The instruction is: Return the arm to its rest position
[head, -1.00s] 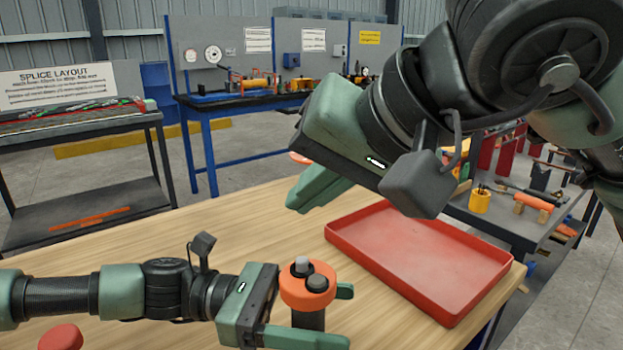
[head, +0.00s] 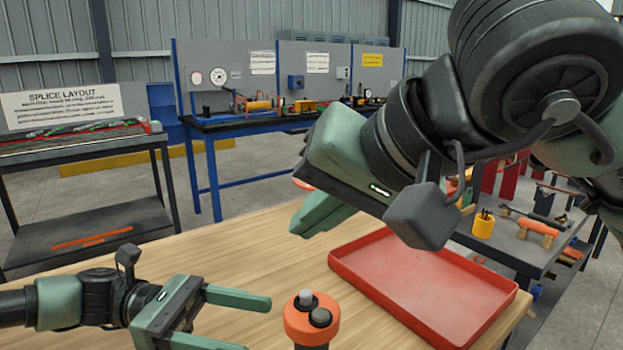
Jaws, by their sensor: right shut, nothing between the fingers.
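My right gripper (head: 318,212) is in the upper right of the head view, above the wooden table and near the red tray's left corner. It is shut with nothing seen in it; my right wrist hides part of the view behind it. My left gripper (head: 252,322) is at the lower left, over the table. Its two green fingers are apart and empty, pointing right.
A red tray (head: 372,278) lies empty on the wooden table (head: 235,250). A side bench (head: 500,245) with a yellow cup (head: 483,225) and tools stands at the right. A blue-legged workbench (head: 214,180) and a splice layout stand (head: 90,228) are behind.

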